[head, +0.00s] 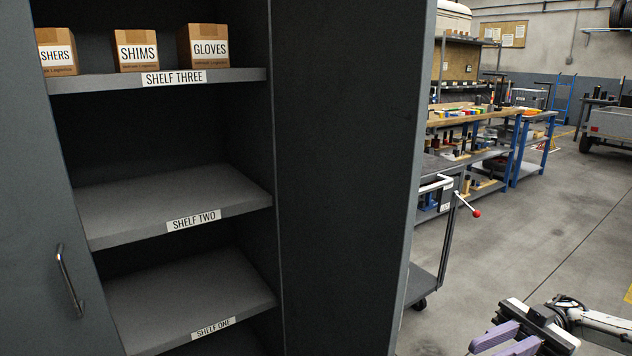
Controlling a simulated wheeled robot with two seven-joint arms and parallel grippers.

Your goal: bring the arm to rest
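My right gripper (495,346) is at the bottom right of the head view, with its arm coming in from the right edge. Its two purple fingers point to the lower left, and a narrow gap shows between them. I see nothing held in the gap. The lower finger is partly cut off by the bottom edge of the picture. The gripper is over the open floor, to the right of the cabinet and apart from it. My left gripper is not in view.
An open grey cabinet (345,150) fills the left and middle. Its door handle (69,281) is at left. Boxes labelled SHIMS (136,48) and GLOVES (203,46) stand on shelf three; shelves two and one look empty. A trolley (440,215) stands behind. Floor (540,235) is clear at right.

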